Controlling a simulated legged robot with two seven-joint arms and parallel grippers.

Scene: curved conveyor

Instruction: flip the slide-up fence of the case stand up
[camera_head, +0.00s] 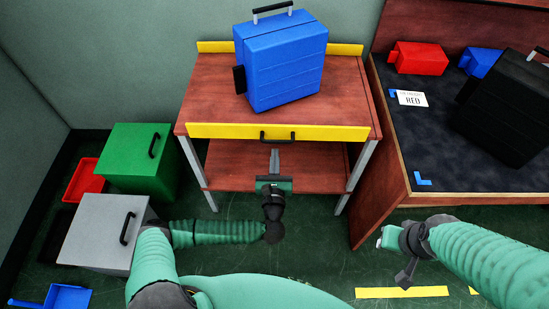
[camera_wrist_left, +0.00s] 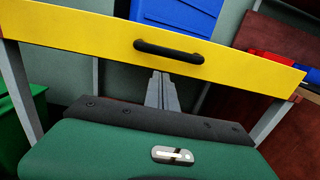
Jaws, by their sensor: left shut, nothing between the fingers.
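The case stand (camera_head: 200,100) has a reddish wooden top and grey legs. Its yellow slide-up fence (camera_head: 225,131) lies along the front edge, with a black handle (camera_head: 278,139) at its middle. The fence (camera_wrist_left: 70,45) and handle (camera_wrist_left: 168,52) also fill the upper wrist view. A blue case (camera_head: 285,65) stands on the top. My left gripper (camera_head: 274,152) is shut and empty, its fingertips just below the handle; the wrist view shows the fingers (camera_wrist_left: 161,76) together there. Contact with the handle or fence is unclear. My right gripper (camera_head: 380,240) is low at right, its fingers unclear.
The stand has a lower shelf (camera_head: 225,165). At left are a green case (camera_head: 130,160), a grey case (camera_head: 95,235) and a red bin (camera_head: 85,180). A dark-topped table (camera_head: 410,150) at right holds a black case (camera_head: 505,115). Floor before the stand is free.

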